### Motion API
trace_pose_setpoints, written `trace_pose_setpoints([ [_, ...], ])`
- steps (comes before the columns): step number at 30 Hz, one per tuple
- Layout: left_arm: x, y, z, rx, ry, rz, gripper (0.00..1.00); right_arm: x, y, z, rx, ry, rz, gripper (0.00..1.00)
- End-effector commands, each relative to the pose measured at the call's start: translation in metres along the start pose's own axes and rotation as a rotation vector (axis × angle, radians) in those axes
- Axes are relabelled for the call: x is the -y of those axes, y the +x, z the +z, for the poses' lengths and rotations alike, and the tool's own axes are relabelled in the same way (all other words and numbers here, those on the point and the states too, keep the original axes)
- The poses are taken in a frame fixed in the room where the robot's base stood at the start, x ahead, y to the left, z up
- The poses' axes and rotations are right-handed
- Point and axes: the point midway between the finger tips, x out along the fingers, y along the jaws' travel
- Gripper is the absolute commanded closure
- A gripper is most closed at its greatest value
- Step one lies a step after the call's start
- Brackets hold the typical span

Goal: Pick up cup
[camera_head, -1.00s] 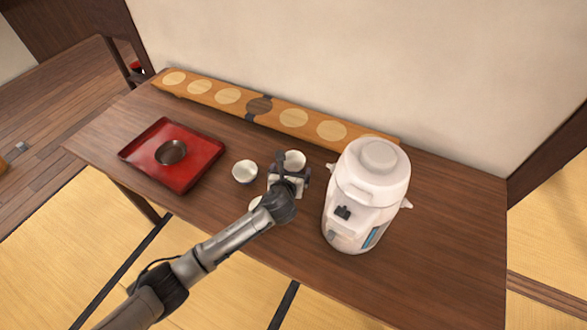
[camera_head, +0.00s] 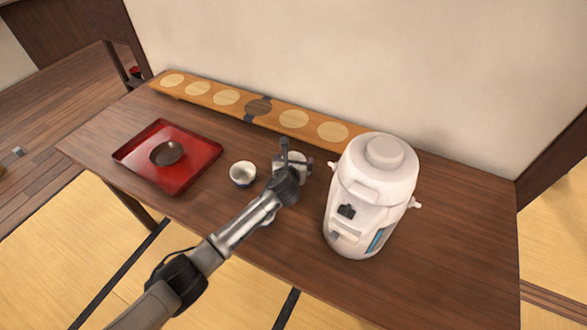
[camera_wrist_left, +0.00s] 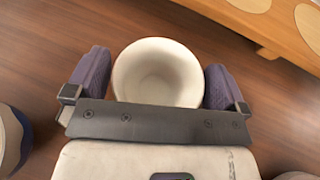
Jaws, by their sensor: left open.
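A white cup (camera_wrist_left: 158,75) stands between the two spread fingers of my left gripper (camera_wrist_left: 156,84) in the left wrist view. The dark finger pads are on either side of it, with narrow gaps showing. In the head view my left gripper (camera_head: 291,160) is over this cup and hides most of it. A second white cup (camera_head: 243,174) stands on the table just to the left of the gripper. My right gripper is not in view.
A large white dispenser (camera_head: 372,200) stands close to the right of the gripper. A red tray (camera_head: 205,150) with a dark bowl (camera_head: 167,153) is at the left. A long wooden board (camera_head: 225,97) with round inlays lies along the wall. The right part of the table (camera_head: 455,220) is clear.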

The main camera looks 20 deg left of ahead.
Motion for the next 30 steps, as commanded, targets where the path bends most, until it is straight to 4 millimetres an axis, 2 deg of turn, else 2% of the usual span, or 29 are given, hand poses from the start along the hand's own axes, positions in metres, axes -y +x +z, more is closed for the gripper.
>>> trace_pose_setpoints([
  [5, 0.0, 0.0, 0.0, 0.0, 0.0, 0.0, 0.01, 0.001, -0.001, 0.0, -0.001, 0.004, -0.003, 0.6],
  [19, 0.0, 0.0, 0.001, 0.001, 0.0, 0.0, 0.45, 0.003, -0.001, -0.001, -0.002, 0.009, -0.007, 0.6],
  [26, 0.0, -0.001, 0.003, 0.001, 0.0, 0.0, 0.45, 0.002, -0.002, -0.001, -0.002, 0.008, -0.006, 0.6],
  [30, -0.001, -0.007, 0.019, 0.004, 0.0, 0.001, 0.45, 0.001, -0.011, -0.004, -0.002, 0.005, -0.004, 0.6],
])
